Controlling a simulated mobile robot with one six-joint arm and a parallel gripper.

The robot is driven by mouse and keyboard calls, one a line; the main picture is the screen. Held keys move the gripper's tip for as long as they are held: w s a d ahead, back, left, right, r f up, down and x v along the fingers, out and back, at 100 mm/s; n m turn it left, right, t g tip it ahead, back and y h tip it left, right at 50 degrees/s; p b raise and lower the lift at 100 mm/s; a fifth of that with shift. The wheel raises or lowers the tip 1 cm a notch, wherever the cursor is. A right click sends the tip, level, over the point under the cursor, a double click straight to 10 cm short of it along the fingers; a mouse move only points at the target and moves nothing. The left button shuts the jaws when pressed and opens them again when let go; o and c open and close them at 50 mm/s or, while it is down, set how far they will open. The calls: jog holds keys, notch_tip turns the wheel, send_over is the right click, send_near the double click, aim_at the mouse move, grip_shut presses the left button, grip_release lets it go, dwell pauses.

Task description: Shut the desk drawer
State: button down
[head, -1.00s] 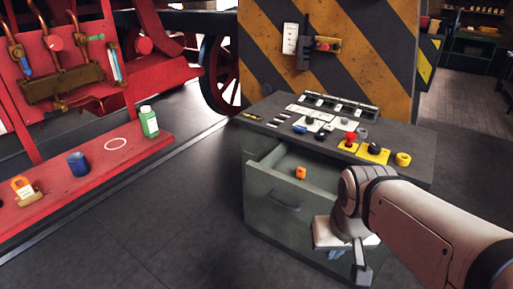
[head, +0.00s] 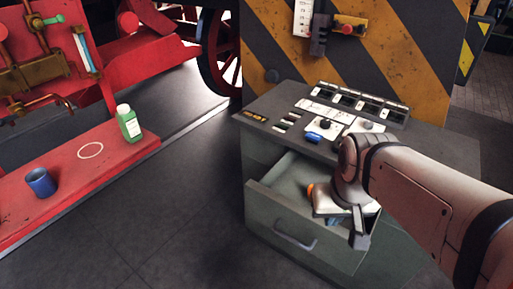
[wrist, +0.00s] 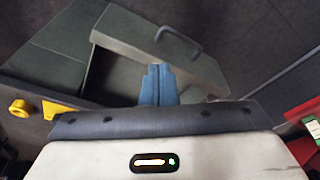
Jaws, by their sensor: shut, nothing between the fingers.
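The grey-green desk drawer (head: 292,229) stands pulled out from the desk (head: 262,158), with a dark bar handle (head: 294,242) on its front. It also shows in the wrist view (wrist: 150,45), where the handle (wrist: 178,40) is beyond my fingers. My gripper (head: 335,222) is shut and empty. Its blue fingers (wrist: 158,85) appear over the drawer's opening in the wrist view; I cannot tell whether they touch it. An orange item (head: 311,191) in the drawer is partly hidden by my wrist. My arm hides the drawer's right part.
The desk top carries a switch panel (head: 359,102) and a blue item (head: 314,137). A striped yellow-black panel (head: 385,45) rises behind. A red ledge (head: 70,172) at left holds a green bottle (head: 128,124) and a blue cup (head: 41,182). The floor left of the drawer is clear.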

jog(key=shift+a, duration=0.1)
jog(key=n+h+b, duration=0.2)
jog(key=n+b, duration=1.1)
jog(key=n, duration=1.6)
send_near(253, 207)
jog(key=s+a+r, duration=0.2)
jog(key=s+r, duration=0.1)
jog(key=s, duration=0.3)
jog(key=shift+w+d+f+b, duration=0.35)
jog(key=shift+w+d+f, duration=0.45)
jog(key=shift+f, duration=0.85)
jog(key=shift+w+d+f+b, duration=0.4)
jog(key=shift+w+f, duration=0.7)
jog(key=shift+f, duration=0.5)
jog(key=shift+w+d+f+b, duration=0.3)
jog(key=shift+w+d+f, duration=0.5)
jog(key=shift+f, duration=0.85)
jog(key=shift+w+a, duration=0.15)
jog(key=shift+w, duration=0.05)
